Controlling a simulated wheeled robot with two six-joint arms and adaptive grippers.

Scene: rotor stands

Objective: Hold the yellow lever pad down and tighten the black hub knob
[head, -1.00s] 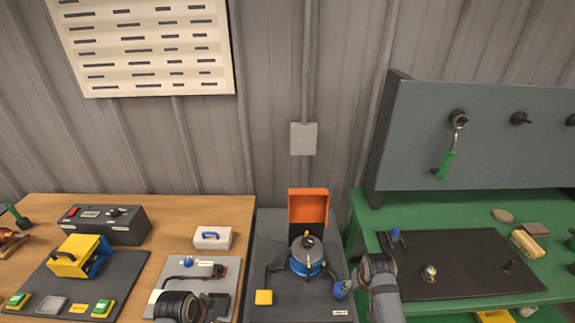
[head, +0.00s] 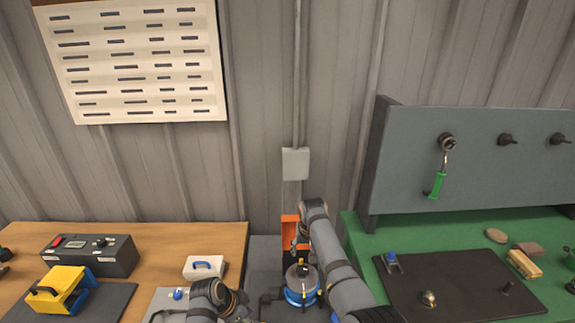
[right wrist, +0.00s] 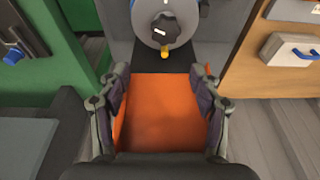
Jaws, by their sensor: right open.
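The rotor stand's grey drum with a blue band (head: 302,293) is at the bottom centre of the head view. The black hub knob (head: 301,270) sits on top; it also shows in the right wrist view (right wrist: 164,27), with a small yellow tab (right wrist: 165,52) at the drum's edge. My right gripper (head: 298,241) is above and behind the drum, in front of the orange panel (head: 290,226). In the right wrist view its open fingers (right wrist: 163,78) appear on either side of that panel; contact is unclear. My left gripper (head: 238,305) is low, left of the stand, its jaws unclear.
A wooden bench (head: 150,236) with a yellow device (head: 62,287) and a white box (head: 204,267) is at left. A green bench (head: 362,247) with a black mat (head: 450,283) is at right. My right arm crosses over the stand's right side.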

